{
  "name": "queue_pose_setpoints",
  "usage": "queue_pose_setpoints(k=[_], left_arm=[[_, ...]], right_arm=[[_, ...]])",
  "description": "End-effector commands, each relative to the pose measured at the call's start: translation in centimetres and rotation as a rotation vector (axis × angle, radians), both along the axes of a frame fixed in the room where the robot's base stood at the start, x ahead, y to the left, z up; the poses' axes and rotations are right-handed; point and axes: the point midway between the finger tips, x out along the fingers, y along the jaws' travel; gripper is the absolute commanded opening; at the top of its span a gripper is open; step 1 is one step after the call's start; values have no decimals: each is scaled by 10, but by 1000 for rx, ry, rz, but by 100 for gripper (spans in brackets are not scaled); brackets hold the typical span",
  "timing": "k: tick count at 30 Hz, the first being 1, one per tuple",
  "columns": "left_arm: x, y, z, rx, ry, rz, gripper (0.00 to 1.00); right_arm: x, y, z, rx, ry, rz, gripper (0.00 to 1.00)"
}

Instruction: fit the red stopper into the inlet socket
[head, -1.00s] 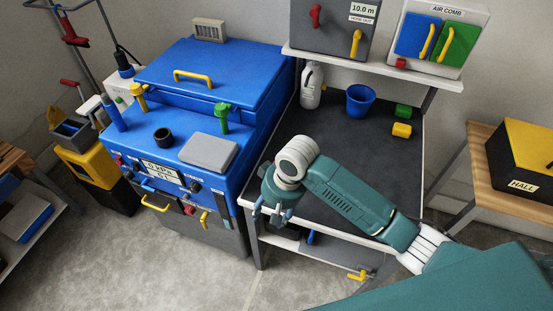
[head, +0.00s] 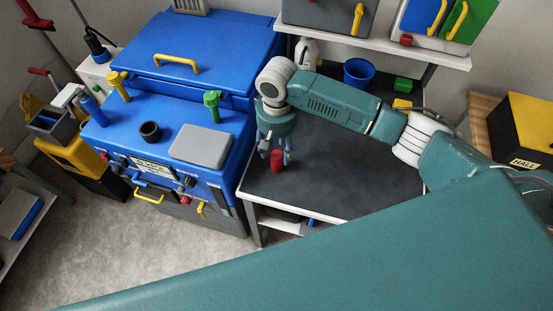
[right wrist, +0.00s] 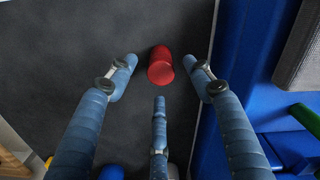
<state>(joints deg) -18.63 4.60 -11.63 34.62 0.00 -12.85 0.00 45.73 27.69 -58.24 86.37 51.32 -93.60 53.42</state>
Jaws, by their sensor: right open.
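The red stopper (head: 277,161) stands on the dark tabletop near its left edge, close to the blue machine. My right gripper (head: 272,154) points down at it with its blue fingers spread. In the right wrist view the stopper (right wrist: 160,66) lies between and slightly beyond the two outer fingertips of the open gripper (right wrist: 157,80), and no finger visibly touches it. A black open ring (head: 150,131) on top of the blue machine looks like a socket; I cannot tell whether it is the inlet. My left gripper is out of view.
The blue machine (head: 205,50) stands left of the table (head: 340,180). A grey pad (head: 201,145), a green post (head: 212,104) and a yellow post (head: 119,84) are on it. A blue cup (head: 357,73) and green block (head: 402,85) stand at the table's back.

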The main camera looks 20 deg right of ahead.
Motion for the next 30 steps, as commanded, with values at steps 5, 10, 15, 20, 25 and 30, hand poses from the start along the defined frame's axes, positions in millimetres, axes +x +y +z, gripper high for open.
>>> queue_pose_setpoints(k=[5,10,15,20,25,30], left_arm=[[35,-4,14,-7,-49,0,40],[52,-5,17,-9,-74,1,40],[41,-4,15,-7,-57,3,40],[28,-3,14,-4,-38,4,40],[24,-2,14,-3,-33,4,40],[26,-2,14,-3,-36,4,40]], right_arm=[[0,0,-26,-4,3,-1,51],[0,1,-43,-2,1,1,51],[0,1,-45,-1,-1,1,51],[0,1,-45,-1,-1,1,31],[1,0,-45,-1,-1,1,1],[1,0,-44,-1,-1,1,1]])
